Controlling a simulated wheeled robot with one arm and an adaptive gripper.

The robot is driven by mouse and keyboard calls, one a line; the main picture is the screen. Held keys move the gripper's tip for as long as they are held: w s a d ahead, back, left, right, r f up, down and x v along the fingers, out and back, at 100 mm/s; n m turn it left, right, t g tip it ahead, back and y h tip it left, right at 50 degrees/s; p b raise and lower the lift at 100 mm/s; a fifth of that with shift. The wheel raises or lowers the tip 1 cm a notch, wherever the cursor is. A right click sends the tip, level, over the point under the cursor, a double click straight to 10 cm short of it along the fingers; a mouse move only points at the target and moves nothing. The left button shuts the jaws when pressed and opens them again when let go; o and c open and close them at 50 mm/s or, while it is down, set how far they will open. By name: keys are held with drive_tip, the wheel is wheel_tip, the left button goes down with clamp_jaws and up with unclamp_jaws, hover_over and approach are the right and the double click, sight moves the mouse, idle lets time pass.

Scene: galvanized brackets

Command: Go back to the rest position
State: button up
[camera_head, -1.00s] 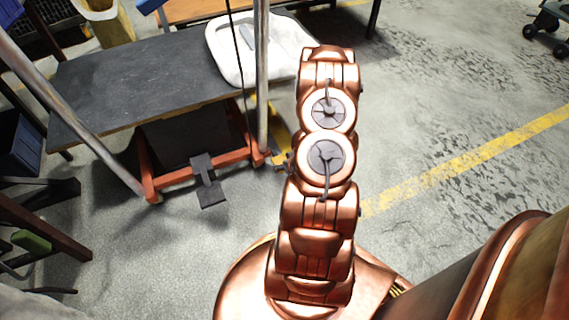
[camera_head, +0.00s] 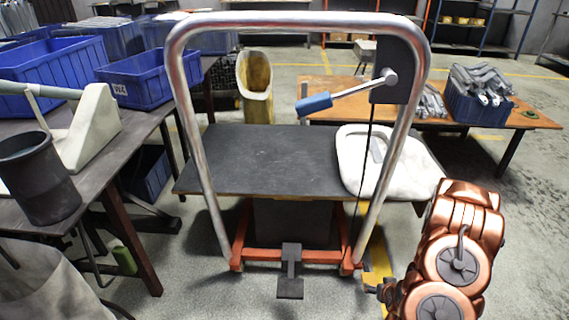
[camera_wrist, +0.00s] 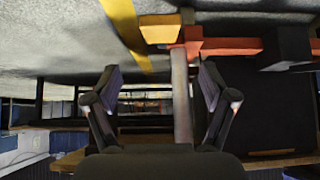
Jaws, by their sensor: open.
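My gripper (camera_wrist: 160,98) shows in the wrist view with its two dark fingers apart and nothing held between them. A grey metal post stands in line with the gap, beyond or between the fingers; I cannot tell how near it is. The lift cart has a dark platform (camera_head: 265,160), a steel tube handle (camera_head: 300,20) and an orange base (camera_head: 300,258).
A white tray-like piece (camera_head: 405,172) lies on the platform's right end. A dark table (camera_head: 60,212) with blue bins (camera_head: 150,80) is on the left. A wooden table (camera_head: 335,85) with a bin of grey brackets (camera_head: 480,105) stands behind right. Open floor lies at the right.

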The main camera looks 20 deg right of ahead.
drive_tip(key=w+a+r+n+g+p, duration=0.15)
drive_tip(key=a+r+p, duration=0.45)
drive_tip(key=r, duration=0.8)
drive_tip(key=a+r+g+y+p, duration=0.1)
drive_tip(key=a+r+g+p, duration=0.15)
drive_tip(key=r+p, duration=0.8)
drive_tip(key=a+r+n+g+p, duration=0.1)
drive_tip(key=a+r+p, duration=0.3)
drive_tip(key=r, duration=1.4)
drive_tip(key=s+a+r+g+p, duration=0.1)
drive_tip(key=s+a+r+p, duration=0.4)
drive_tip(key=r, duration=0.5)
drive_tip(key=s+a+r+n+g+y+p, duration=0.1)
drive_tip(key=s+a+r+p, duration=0.4)
drive_tip(key=s+a+r, duration=0.3)
drive_tip(key=s+a+r+n+g+y+p, duration=0.1)
drive_tip(key=s+a+r+p, duration=0.4)
drive_tip(key=r, duration=0.8)
drive_tip(key=s+a+g, duration=0.1)
drive_tip(key=a, duration=0.2)
drive_tip(key=shift+s+a+r, duration=0.15)
drive_tip(key=shift+s+r, duration=0.2)
drive_tip(key=shift+s, duration=0.05)
drive_tip(key=shift+n, duration=0.25)
